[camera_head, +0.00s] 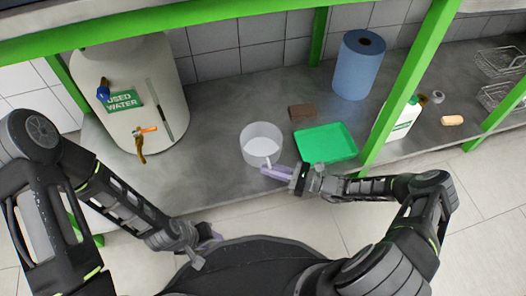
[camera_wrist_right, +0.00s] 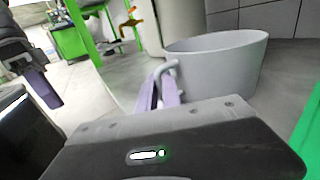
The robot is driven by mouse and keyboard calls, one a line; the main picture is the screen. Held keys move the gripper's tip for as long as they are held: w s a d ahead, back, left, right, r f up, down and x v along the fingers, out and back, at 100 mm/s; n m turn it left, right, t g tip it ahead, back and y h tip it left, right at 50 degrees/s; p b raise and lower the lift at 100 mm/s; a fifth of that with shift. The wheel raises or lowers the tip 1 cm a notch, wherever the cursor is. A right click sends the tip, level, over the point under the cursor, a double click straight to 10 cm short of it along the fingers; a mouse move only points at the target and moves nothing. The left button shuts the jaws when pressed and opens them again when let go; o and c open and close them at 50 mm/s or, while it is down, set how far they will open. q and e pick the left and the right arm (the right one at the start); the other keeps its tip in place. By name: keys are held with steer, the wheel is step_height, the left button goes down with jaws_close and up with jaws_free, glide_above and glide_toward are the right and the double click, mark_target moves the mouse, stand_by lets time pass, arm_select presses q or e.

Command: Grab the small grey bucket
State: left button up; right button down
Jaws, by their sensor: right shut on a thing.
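The small grey bucket (camera_head: 261,141) stands upright on the grey shelf, near its front edge, in the middle of the head view. It also shows in the right wrist view (camera_wrist_right: 215,65), with its curved handle on the near side. My right gripper (camera_head: 271,172) is at the front of the bucket, its purple fingers closed on the handle (camera_wrist_right: 166,72). The right fingers also show in the wrist view (camera_wrist_right: 160,90). My left gripper (camera_head: 212,233) hangs low in front of the shelf, partly hidden behind my own body. Whether it is open is unclear.
A green tray (camera_head: 325,143) lies right of the bucket, with a brown block (camera_head: 301,112) behind it. A used-water tank (camera_head: 128,95) with taps stands left. A blue roll (camera_head: 359,65), a white bottle (camera_head: 397,119) and green posts (camera_head: 408,85) stand right. Shelf left of the bucket is clear.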

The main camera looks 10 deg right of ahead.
step_height(320, 180, up, 10)
steer(key=p, duration=0.5)
stand_by(0.6)
